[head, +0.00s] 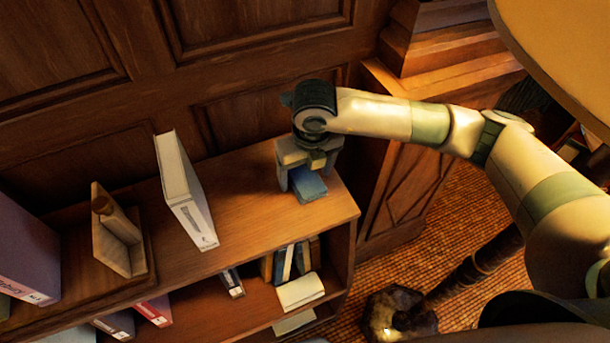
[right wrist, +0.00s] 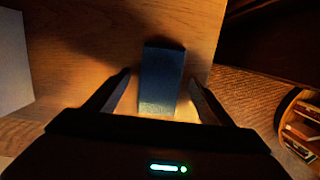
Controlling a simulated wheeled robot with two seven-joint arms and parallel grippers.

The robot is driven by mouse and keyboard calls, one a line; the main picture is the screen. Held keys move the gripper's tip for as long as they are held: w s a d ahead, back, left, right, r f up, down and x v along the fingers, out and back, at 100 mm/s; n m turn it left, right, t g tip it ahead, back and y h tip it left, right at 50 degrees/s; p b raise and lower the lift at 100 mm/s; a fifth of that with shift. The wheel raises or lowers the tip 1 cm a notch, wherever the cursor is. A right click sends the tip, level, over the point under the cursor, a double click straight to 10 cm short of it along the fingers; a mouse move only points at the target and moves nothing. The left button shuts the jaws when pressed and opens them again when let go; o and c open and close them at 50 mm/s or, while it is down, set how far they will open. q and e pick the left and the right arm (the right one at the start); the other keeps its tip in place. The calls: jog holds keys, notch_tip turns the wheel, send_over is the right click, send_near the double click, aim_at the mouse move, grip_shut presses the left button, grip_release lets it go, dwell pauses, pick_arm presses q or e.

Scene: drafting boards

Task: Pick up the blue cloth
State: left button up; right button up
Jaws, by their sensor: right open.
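In the right wrist view the blue cloth (right wrist: 162,80) lies between the two fingers, with a gap on each side. My right gripper (head: 302,190) is open and points down over the cloth, one finger on either side of it. It also shows in the right wrist view (right wrist: 160,82). The gripper hides the back part of the cloth in the head view. My left gripper is in neither view.
The bookshelf top (head: 250,215) is bare around the cloth. A white binder (head: 183,190) stands to the left, with a wooden bookend (head: 118,240) further left. Books fill parts of the lower shelf. A panelled wall (head: 80,50) rises behind, and a round table edge (head: 570,45) juts in at upper right.

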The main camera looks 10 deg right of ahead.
aim_at(304, 174)
dwell(0.3)
jog(key=c, duration=1.1)
jog(key=shift+r, duration=0.1)
jog(key=shift+r+b, duration=0.55)
jog(key=shift+b, duration=0.05)
notch_tip(304, 174, up, 2)
jog(key=shift+r+b, duration=0.2)
jog(key=shift+b, duration=0.6)
jog(key=s+d+r+b, duration=0.1)
jog(key=s+r, duration=0.1)
jog(key=s, duration=0.1)
jog(key=s+d+r+b, duration=0.1)
jog(key=s+r, duration=0.2)
jog(key=s, duration=0.1)
jog(key=s+d+r+b, duration=0.1)
jog(key=s+d+r, duration=0.1)
jog(key=s, duration=0.2)
jog(key=shift+d+r+b, duration=0.1)
jog(key=shift+r+b, duration=0.05)
jog(key=shift+b, duration=0.15)
